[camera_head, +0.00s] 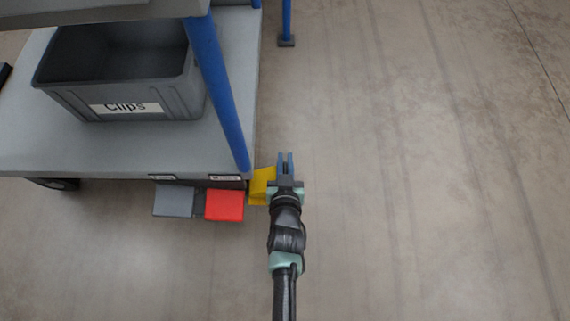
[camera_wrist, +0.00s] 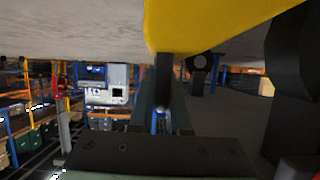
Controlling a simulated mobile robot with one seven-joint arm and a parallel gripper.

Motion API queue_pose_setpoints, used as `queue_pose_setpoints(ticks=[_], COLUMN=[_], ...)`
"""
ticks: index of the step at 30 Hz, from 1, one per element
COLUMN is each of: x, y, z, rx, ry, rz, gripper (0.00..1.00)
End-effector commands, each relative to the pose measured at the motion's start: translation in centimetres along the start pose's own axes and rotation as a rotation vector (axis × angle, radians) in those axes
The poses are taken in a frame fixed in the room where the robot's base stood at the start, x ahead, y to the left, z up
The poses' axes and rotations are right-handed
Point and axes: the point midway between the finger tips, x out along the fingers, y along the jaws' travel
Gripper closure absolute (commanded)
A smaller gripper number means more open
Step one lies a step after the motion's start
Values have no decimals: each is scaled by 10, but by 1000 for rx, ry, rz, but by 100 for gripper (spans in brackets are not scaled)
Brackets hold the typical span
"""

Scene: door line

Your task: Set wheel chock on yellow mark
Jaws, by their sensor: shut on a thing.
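A yellow block, which looks like the wheel chock (camera_head: 262,186), shows just left of my gripper (camera_head: 285,160) in the head view, beside the cart's front right corner. In the wrist view the chock (camera_wrist: 215,22) fills the top, close to the camera. My gripper (camera_wrist: 163,115) is shut on a narrow dark part that meets the chock's yellow body. The chock's far side and underside are hidden. I cannot make out a separate yellow mark on the floor in either view.
A grey shelf cart (camera_head: 215,150) with blue posts (camera_head: 220,90) stands at left, holding a grey bin labelled Clips (camera_head: 125,75). A red pedal (camera_head: 224,205) and a grey pedal (camera_head: 173,201) jut from its front edge. The floor (camera_head: 430,180) at right is clear.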

Motion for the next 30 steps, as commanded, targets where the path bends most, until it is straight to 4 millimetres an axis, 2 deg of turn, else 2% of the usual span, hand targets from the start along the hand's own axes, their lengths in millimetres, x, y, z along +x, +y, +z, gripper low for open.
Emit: queue_pose_setpoints(ticks=[1, 13, 14, 18, 19, 30], x=[4, 4, 4, 4, 4, 3], y=[0, 0, 0, 0, 0, 1], z=[6, 7, 10, 10, 10, 7], rx=[1, 0, 0, 0, 0, 1], ry=[6, 4, 0, 0, 0, 2], rz=[0, -1, -1, 0, 0, 1], gripper=[100, 100, 83, 58, 55, 55])
